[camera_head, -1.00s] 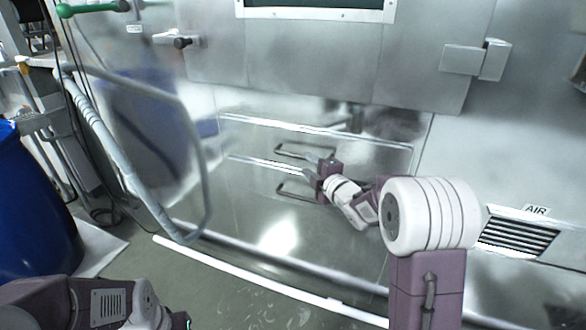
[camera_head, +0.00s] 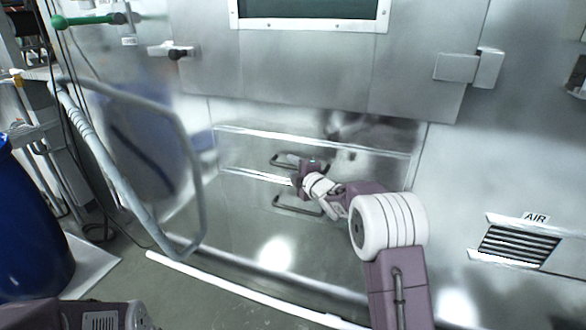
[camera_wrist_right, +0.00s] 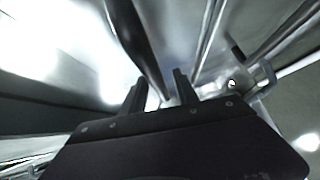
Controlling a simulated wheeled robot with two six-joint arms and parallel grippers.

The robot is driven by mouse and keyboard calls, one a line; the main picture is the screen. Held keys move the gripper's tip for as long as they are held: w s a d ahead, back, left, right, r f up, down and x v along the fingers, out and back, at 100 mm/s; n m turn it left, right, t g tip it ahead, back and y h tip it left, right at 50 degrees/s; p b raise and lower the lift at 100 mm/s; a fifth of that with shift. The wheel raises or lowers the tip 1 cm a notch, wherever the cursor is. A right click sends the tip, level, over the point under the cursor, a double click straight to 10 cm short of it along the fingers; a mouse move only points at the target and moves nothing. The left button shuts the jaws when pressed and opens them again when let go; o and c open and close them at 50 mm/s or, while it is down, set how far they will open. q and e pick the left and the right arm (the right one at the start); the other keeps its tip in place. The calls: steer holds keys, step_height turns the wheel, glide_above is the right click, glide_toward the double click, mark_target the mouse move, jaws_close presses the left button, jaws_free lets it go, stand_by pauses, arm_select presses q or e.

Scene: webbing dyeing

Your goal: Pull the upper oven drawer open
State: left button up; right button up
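The upper oven drawer (camera_head: 240,152) is a shiny metal panel low on the oven front and looks closed. Its dark bar handle (camera_head: 277,158) is partly hidden by my right gripper (camera_head: 297,171), which is at the handle's right part. In the right wrist view, the fingers of my right gripper (camera_wrist_right: 160,92) stand apart, with a dark bar (camera_wrist_right: 143,50), which looks like the handle, running toward the gap between them. I cannot tell whether they touch it. The lower drawer's handle (camera_head: 290,208) is just below. My left gripper is out of view.
A grey tubular frame (camera_head: 190,150) and a blue barrel (camera_head: 30,225) stand at the left. A white strip (camera_head: 235,290) runs along the floor before the oven. An air vent (camera_head: 518,243) is at the right. The floor before the drawers looks clear.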

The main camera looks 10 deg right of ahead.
jaws_close()
stand_by(1.3)
